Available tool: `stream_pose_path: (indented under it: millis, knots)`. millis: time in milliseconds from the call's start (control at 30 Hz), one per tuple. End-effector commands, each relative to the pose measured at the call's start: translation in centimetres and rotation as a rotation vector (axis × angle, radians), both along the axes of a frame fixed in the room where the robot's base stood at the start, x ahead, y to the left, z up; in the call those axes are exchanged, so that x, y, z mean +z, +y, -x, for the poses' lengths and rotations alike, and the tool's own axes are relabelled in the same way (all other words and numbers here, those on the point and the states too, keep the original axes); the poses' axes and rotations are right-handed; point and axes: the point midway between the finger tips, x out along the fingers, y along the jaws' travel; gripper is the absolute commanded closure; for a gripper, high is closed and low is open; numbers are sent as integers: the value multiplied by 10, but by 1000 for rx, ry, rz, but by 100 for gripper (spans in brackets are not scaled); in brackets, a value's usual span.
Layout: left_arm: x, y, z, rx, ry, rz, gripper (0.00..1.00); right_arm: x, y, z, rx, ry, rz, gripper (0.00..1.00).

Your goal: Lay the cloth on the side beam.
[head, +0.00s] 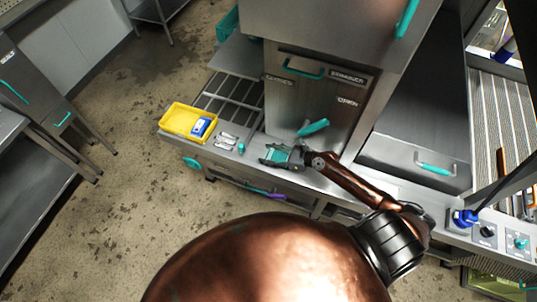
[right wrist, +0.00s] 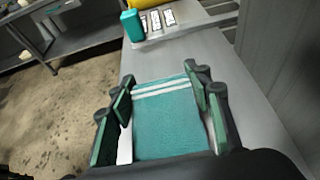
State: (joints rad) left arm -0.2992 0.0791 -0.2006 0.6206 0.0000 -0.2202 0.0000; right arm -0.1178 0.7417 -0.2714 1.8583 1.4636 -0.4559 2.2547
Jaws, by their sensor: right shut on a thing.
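My right gripper (head: 277,156) is shut on a teal cloth (right wrist: 165,120) with white stripes near its far end. The cloth lies between the finger pads in the right wrist view (right wrist: 160,95). The grip is over the steel side beam (head: 345,189), which runs along the front of the machine and also shows in the right wrist view (right wrist: 195,55). I cannot tell whether the cloth touches the beam. My left gripper is not in view.
A yellow tray (head: 165,121) holding a blue and white item (head: 201,126) stands at the beam's left end. Small white labelled pieces (head: 226,138) and a small teal block (right wrist: 132,26) lie between tray and gripper. A steel door (head: 310,105) rises behind.

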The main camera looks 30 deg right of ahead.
Motion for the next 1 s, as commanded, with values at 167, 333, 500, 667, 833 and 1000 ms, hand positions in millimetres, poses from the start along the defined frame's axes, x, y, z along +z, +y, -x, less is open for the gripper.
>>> stream_pose_path:
  millis: [167,333,500,667,833,1000]
  knots:
    - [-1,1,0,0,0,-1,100,-3,0,0,0,0,0,75]
    - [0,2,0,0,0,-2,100,-2,0,0,0,0,0,43]
    - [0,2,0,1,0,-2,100,-2,0,0,0,0,0,37]
    - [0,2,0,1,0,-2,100,-2,0,0,0,0,0,37]
    - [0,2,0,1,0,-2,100,3,-6,6,-1,1,2,37]
    - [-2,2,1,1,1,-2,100,13,-25,29,-1,4,4,37]
